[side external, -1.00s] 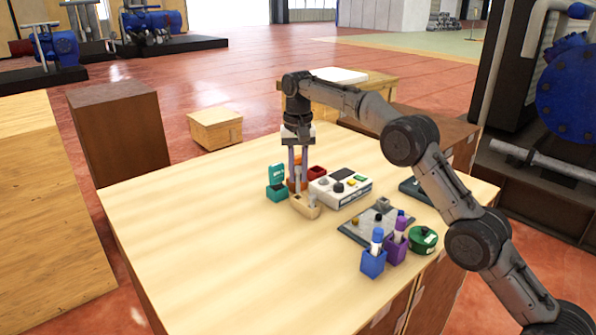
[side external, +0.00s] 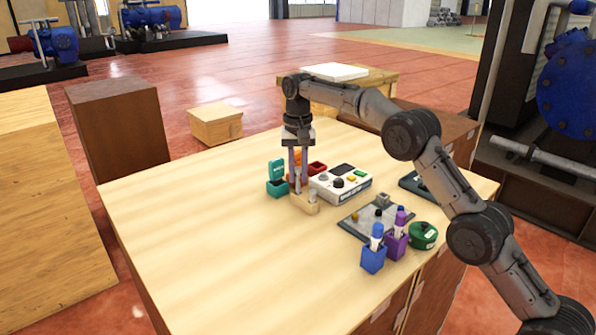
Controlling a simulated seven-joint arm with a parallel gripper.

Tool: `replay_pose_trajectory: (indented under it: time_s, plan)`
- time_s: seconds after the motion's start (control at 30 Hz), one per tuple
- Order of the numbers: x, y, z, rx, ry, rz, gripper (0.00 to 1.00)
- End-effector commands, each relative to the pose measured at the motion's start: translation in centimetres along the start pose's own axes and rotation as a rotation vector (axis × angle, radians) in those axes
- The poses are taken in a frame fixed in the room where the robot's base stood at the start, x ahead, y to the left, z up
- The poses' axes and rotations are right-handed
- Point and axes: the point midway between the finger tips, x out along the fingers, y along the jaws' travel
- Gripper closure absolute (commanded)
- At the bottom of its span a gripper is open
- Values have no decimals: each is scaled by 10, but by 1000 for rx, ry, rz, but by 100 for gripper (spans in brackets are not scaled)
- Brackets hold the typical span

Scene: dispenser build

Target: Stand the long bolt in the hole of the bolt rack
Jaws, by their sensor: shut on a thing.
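The bolt rack (side external: 302,207) is a small pale wooden block on the table, left of the white control box. My gripper (side external: 298,179) points straight down over the rack's left part. It is shut on the long bolt (side external: 297,187), a thin grey piece between the fingertips, mostly hidden by them. The bolt is roughly upright, with its lower end at the rack; I cannot tell whether it is in the hole. Another small grey piece (side external: 311,197) stands at the rack's right end.
The white control box (side external: 341,183) is just right. A grey plate (side external: 352,222), blue and purple marker holders (side external: 373,261) and a green tin (side external: 423,236) stand nearer. The table's left is clear.

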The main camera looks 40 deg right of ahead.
Motion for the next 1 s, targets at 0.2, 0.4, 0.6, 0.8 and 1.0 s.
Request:
replay_pose_trajectory:
  time_s: [0.2,0.4,0.6,0.8,1.0]
  plan:
    - [4,0,0,0,0,0,100]
    - [8,0,0,0,0,0,100]
    - [11,0,0,0,-1,0,100]
    - [15,0,0,0,-1,1,100]
    - [18,0,0,0,0,0,100]
